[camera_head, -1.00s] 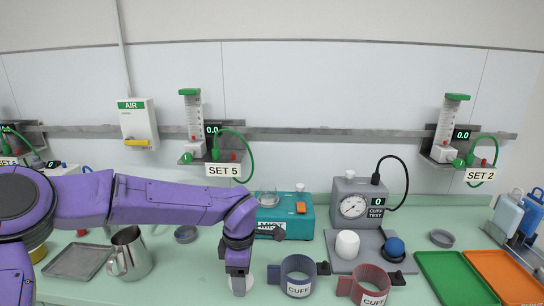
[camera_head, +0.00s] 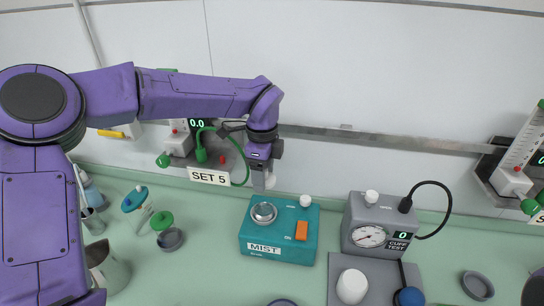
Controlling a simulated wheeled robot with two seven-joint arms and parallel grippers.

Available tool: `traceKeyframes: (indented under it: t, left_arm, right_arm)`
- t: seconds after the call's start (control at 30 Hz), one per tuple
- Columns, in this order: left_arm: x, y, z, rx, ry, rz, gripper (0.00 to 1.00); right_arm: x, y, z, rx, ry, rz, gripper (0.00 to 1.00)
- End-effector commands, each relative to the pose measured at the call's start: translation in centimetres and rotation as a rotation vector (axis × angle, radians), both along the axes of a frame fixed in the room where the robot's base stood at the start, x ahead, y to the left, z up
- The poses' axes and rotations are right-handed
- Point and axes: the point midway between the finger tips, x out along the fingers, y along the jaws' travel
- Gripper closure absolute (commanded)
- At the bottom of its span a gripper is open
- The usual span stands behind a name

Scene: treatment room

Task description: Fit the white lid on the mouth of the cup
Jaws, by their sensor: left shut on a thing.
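My left gripper (camera_head: 262,184) is raised in front of the wall, above and behind the teal MIST unit (camera_head: 262,235). It is shut on a small white thing, which looks like the white lid (camera_head: 270,182); the fingers hide part of it. A round, grey, shiny cup (camera_head: 263,212) sits on top of the MIST unit at its left side, its mouth facing up with nothing on it. In the picture the lid is just above the cup and apart from it. My right gripper is not in view.
The MIST unit also bears a white knob (camera_head: 305,201) and an orange switch (camera_head: 301,230). The grey cuff tester (camera_head: 372,226) stands to its right, with a white cylinder (camera_head: 351,286) in front. A metal jug (camera_head: 105,268) is at left. The SET 5 shelf (camera_head: 222,172) is near my gripper.

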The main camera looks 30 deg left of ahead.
Motion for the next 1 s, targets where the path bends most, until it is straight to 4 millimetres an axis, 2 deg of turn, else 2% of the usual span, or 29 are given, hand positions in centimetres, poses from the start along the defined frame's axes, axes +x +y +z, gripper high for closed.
traceKeyframes:
  t: [0.17,0.6,1.0]
  left_arm:
    - [0.0,0.0,-0.3,0.000,0.000,0.029,0.66]
    - [0.1,-0.2,-3.5,0.000,-0.001,0.022,0.66]
    - [0.1,-0.2,-3.7,0.000,0.000,0.022,0.66]
  right_arm:
    - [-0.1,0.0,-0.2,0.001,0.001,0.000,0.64]
    - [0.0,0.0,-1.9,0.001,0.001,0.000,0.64]
    - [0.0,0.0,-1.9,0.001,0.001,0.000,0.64]
